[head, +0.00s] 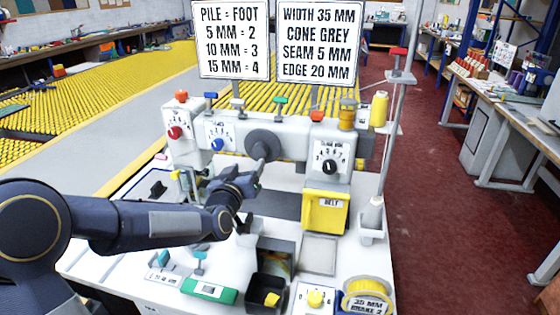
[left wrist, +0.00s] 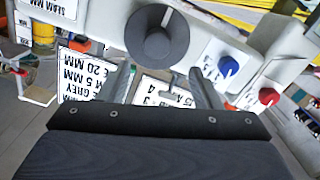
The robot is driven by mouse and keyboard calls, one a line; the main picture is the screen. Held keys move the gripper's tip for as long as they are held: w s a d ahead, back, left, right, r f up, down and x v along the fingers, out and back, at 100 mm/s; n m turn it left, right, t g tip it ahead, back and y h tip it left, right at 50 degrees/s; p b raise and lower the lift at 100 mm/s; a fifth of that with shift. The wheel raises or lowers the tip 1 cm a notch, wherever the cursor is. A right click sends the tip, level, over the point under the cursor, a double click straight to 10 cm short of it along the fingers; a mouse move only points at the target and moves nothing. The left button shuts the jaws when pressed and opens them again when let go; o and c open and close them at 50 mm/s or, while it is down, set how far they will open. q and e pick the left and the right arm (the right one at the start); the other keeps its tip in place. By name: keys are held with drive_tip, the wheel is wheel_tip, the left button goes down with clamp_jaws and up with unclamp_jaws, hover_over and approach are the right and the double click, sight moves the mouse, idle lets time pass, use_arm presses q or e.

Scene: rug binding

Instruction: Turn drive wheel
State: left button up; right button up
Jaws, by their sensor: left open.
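The drive wheel is a dark grey disc (head: 262,142) on the front of the white machine head, between the blue knob and the black dial. My left gripper (head: 250,178) is just in front of and below the wheel in the head view. In the left wrist view its two grey fingers (left wrist: 163,80) are spread apart, with nothing seen between them. The wheel lies beyond the fingertips; I cannot tell whether they touch. My right gripper is not in view.
A red knob (head: 174,132), a blue knob (head: 218,144) and a black dial (head: 329,166) flank the wheel. A yellow belt cover (head: 325,212) hangs at right. Two sign boards (head: 233,40) stand above. A black bin (head: 268,290) and a yellow tape roll (head: 368,294) are in front.

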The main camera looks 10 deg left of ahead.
sight(258, 152)
use_arm(q)
drive_tip(key=w, duration=0.2)
drive_tip(key=w+p, duration=0.1)
drive_tip(key=w, duration=0.2)
drive_tip(key=w+d+p, duration=0.1)
drive_tip(key=w, duration=0.2)
drive_tip(key=shift+w+f, duration=0.1)
drive_tip(key=shift+w, duration=0.15)
drive_tip(key=shift+c, duration=0.2)
drive_tip(key=c, duration=1)
drive_tip(key=shift+o, duration=0.2)
